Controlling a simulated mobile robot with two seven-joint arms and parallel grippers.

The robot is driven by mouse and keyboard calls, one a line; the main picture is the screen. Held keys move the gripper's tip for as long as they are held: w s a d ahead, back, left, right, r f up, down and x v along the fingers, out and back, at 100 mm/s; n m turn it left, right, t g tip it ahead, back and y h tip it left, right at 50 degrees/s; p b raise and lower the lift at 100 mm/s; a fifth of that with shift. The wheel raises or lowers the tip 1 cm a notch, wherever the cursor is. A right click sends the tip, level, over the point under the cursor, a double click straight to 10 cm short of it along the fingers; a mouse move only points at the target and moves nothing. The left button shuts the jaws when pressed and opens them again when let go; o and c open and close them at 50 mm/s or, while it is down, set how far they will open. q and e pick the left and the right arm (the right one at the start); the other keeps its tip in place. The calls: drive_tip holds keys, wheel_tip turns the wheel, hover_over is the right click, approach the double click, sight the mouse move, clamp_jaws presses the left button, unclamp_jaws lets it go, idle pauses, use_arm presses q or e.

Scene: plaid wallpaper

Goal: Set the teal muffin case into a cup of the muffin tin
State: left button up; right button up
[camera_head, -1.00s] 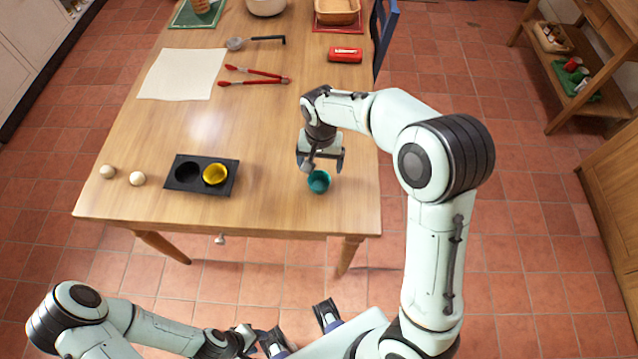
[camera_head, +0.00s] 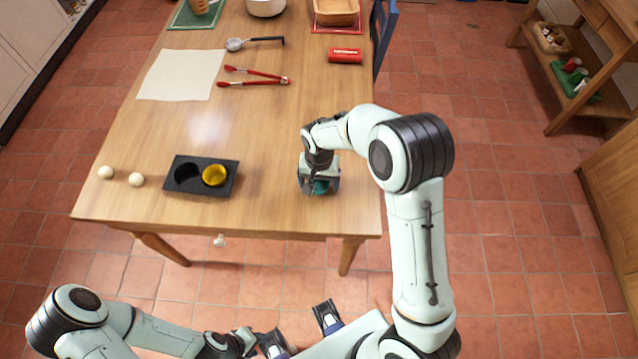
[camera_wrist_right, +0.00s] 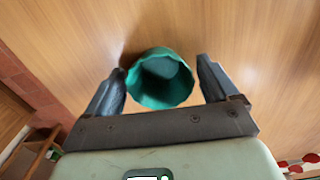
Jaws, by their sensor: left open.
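The teal muffin case (camera_head: 320,188) stands near the table's front right corner, mostly covered by my right gripper in the head view. The right wrist view shows the case (camera_wrist_right: 160,80) upright and open between the fingers of my right gripper (camera_wrist_right: 162,78). The gripper (camera_head: 319,185) is open around it, the left finger very close to the case and a small gap at the right finger. The black muffin tin (camera_head: 228,188) lies to the left; its left cup is empty and its right cup holds a yellow case (camera_head: 214,175). My left gripper (camera_head: 300,328) is open and empty, off the table's front edge.
Two pale balls (camera_head: 136,180) lie left of the tin. Red tongs (camera_head: 255,80), a ladle (camera_head: 236,44), a cream sheet (camera_head: 180,75) and a red can (camera_head: 345,56) lie farther back. The table between tin and teal case is clear.

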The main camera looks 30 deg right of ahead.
drive_tip(key=c, duration=0.8)
drive_tip(key=shift+c, duration=0.2)
